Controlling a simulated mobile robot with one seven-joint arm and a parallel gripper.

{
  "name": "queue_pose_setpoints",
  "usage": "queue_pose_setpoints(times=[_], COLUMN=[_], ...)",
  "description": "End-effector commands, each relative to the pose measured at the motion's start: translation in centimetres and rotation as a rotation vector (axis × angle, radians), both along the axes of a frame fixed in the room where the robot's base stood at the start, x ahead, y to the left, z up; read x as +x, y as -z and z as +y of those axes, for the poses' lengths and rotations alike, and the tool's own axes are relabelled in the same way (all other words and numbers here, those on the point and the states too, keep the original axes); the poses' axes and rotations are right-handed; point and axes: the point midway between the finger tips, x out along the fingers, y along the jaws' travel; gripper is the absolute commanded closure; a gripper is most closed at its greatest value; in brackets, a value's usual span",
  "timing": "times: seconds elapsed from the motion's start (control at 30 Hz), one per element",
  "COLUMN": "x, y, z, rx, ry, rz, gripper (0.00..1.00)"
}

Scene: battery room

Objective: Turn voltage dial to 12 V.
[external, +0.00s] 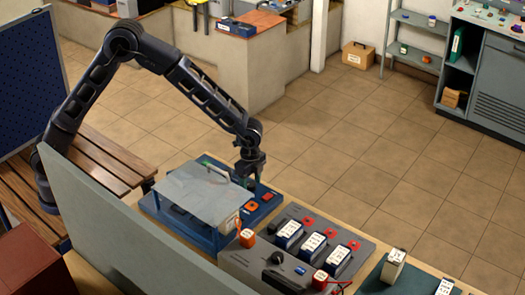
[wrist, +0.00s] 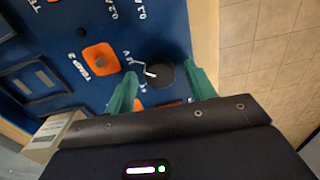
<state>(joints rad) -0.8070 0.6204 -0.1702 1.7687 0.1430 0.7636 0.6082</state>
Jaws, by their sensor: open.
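The black round dial (wrist: 160,74) sits on a blue panel (wrist: 75,75) in the wrist view. A white pointer line at its left side points to the left, and small white markings beside it are too small to read surely. My gripper (wrist: 160,70) is open, with one green finger on each side of the dial. Gaps show between the dial and both fingers. In the external view my gripper (external: 247,180) is low over the far right part of the blue unit (external: 265,212) and hides the dial there.
A clear cover (external: 200,188) with a handle stands over the unit's left part, close to my gripper. Tiled floor lies beyond the bench edge.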

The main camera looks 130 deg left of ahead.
Motion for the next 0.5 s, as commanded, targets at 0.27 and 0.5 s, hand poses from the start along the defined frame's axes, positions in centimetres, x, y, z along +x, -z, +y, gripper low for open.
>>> queue_pose_setpoints(times=[0.27, 0.5], x=[0.0, 0.04], y=[-0.03, -0.01], z=[0.01, -0.05], rx=[0.0, 0.0], ry=[0.0, -0.063], rz=[0.0, 0.0], gripper=[0.89, 0.89])
